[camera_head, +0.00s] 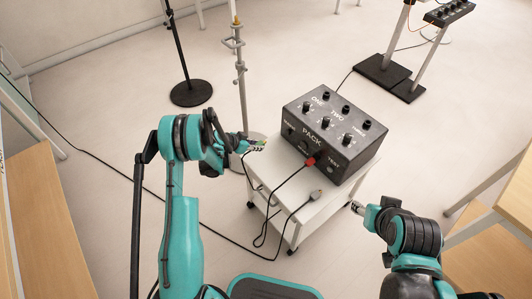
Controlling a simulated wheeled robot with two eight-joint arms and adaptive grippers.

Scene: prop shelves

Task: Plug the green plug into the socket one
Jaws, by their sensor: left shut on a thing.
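The black box marked PACK (312,137) stands on a small white wheeled cart. Its top bears the labels ONE (318,99) and TWO, a third label too small to read, a row of round black sockets at the back and a row of knobs in front. My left gripper (257,146) is shut on the green plug (262,141), left of the box and apart from it. The gripper hides part of the plug. My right gripper (356,207) is right of the cart, away from the box; its fingers are too small to judge.
A red plug (311,160) sits in the box's front face, its dark cable running down. A grey plug (316,195) lies on the white cart (330,208). Cables cross the floor. Stands with dark bases (191,93) are behind; wooden furniture (45,225) flanks both sides.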

